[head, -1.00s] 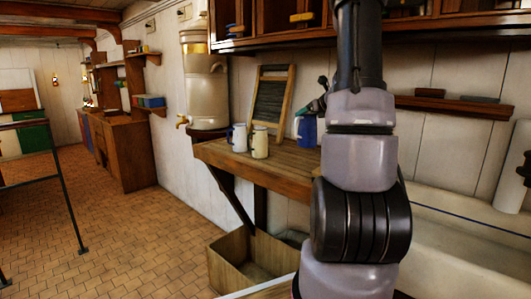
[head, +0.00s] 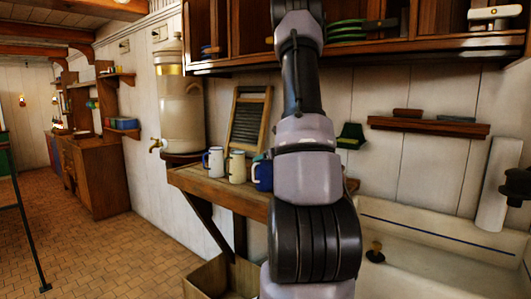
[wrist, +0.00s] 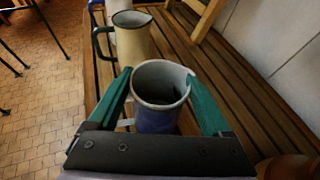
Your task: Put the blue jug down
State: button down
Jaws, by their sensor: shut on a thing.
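The blue jug (wrist: 158,115) is between the two green fingers of my gripper (wrist: 160,88) in the wrist view, which is shut on it. The jug is upright, with its open mouth facing up. It is over the slatted wooden counter (wrist: 240,95); whether its base touches the slats I cannot tell. In the head view the blue jug (head: 263,175) shows at the left edge of my arm, partly hidden, at the counter (head: 200,183). My gripper is mostly hidden behind my arm there.
A cream jug (head: 236,167) stands just beyond the blue one, also in the wrist view (wrist: 132,42). A white jug (head: 213,160) is farther left. A washboard (head: 248,120) leans on the wall behind. A sink (head: 440,240) lies right, a bin (head: 215,278) below.

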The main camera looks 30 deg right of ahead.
jog(key=shift+f, duration=0.1)
grip_release()
jog(key=shift+f, duration=0.1)
jog(key=v, duration=1.2)
jog(key=s+a+r+n+g+y, duration=0.25)
jog(key=a+r+n+y, duration=0.2)
jog(key=a+n, duration=0.6)
jog(key=s+a+r+n+g+y, duration=0.25)
jog(key=a+r+n, duration=0.3)
jog(key=a, duration=0.95)
jog(key=s+a+r+n+h, duration=0.1)
jog(key=s+a+n+h, duration=0.1)
jog(key=s+n, duration=0.5)
jog(key=s+a+r+n+g+h, duration=0.1)
jog(key=s+a+n+h, duration=0.1)
jog(key=s+n, duration=0.5)
jog(key=n, duration=0.2)
jog(key=shift+a+r+n, duration=0.3)
jog(key=shift+a+r, duration=0.1)
